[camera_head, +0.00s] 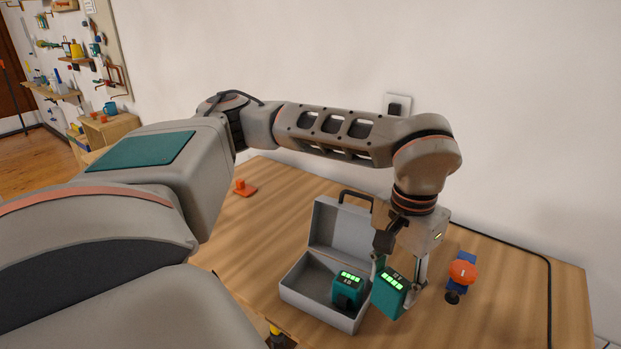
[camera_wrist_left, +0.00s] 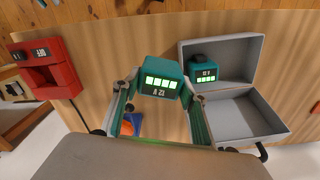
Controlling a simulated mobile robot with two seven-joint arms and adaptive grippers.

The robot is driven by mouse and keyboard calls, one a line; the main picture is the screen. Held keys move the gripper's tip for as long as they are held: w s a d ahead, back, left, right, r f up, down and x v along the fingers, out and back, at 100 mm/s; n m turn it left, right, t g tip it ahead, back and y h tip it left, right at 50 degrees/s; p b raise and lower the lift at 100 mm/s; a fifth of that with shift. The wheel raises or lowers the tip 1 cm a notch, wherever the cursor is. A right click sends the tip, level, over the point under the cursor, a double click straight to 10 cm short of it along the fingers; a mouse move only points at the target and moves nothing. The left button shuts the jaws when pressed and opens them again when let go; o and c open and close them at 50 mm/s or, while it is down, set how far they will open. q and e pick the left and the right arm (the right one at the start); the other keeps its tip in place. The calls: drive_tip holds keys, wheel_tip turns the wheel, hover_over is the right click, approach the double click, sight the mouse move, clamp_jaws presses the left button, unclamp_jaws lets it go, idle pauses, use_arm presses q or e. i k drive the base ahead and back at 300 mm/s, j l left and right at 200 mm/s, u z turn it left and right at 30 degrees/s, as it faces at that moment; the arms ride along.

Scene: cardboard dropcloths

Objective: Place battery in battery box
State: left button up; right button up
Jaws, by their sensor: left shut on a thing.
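A teal battery (camera_head: 388,293) with lit green bars is held in my left gripper (camera_head: 400,272), just right of the open battery box. In the left wrist view the held battery (camera_wrist_left: 160,78) sits between the two fingers of the left gripper (camera_wrist_left: 161,90). The grey battery box (camera_head: 297,281) stands on the table with its lid raised at the back. A second teal battery (camera_head: 346,288) is inside it, toward the right end. The left wrist view also shows the box (camera_wrist_left: 245,118) and the battery (camera_wrist_left: 205,69) in it. My right gripper is not in view.
An orange and blue tool (camera_head: 462,274) lies on the wooden table (camera_head: 500,310) right of my gripper. A small orange item (camera_head: 243,188) lies at the back left. A black cable (camera_head: 550,290) runs along the right. A red device (camera_wrist_left: 45,68) shows in the left wrist view.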

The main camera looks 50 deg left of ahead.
sight(309, 286)
drive_tip(key=k+j, duration=0.1)
drive_tip(key=j, duration=0.4)
drive_tip(key=k+j, duration=0.1)
drive_tip(key=j, duration=0.4)
drive_tip(key=k+j, duration=0.1)
drive_tip(key=j, duration=0.35)
